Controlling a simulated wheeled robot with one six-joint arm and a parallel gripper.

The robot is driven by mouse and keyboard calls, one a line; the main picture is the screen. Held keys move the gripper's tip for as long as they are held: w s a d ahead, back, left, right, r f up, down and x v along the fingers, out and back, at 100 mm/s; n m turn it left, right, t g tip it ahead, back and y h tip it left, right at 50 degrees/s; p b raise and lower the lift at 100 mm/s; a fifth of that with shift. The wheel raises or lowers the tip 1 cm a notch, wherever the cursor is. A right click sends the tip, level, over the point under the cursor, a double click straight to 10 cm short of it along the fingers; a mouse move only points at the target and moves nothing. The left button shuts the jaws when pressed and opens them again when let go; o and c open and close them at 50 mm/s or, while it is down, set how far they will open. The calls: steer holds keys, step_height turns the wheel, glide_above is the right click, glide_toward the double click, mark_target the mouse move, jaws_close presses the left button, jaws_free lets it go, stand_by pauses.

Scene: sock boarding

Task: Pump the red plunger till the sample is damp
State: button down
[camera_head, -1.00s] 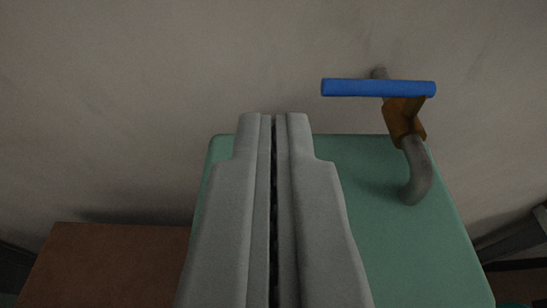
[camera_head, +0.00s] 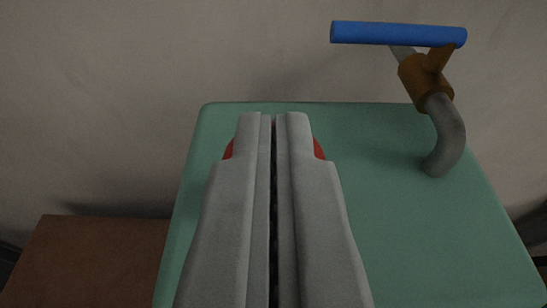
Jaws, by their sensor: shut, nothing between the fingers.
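My gripper (camera_head: 273,120) is shut and empty, with its fingertips over the far left part of a green surface. A red thing, likely the plunger (camera_head: 319,149), shows only as two slivers on either side of the fingers. The fingers hide the rest of it, and I cannot tell whether they touch it. No sample can be made out in this view.
The green top (camera_head: 400,220) carries a grey bent pipe (camera_head: 449,135) with a brown fitting (camera_head: 420,82) and a blue bar (camera_head: 395,34) at the right. A brown surface (camera_head: 90,260) lies at lower left. A plain wall (camera_head: 150,90) stands behind.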

steer(key=s+r, duration=0.6)
steer(key=s, duration=0.3)
steer(key=shift+s+r, duration=0.2)
steer(key=shift+s, duration=0.15)
steer(key=shift+s, duration=0.1)
stand_by(0.8)
steer(key=s+f, duration=0.4)
steer(key=s, duration=0.9)
steer(key=s+f+t, duration=0.1)
steer(key=s+f, duration=0.3)
steer(key=s, duration=0.8)
steer(key=s+f+t, duration=0.1)
steer(key=s+f, duration=0.4)
steer(key=s, duration=0.8)
steer(key=shift+s, duration=0.3)
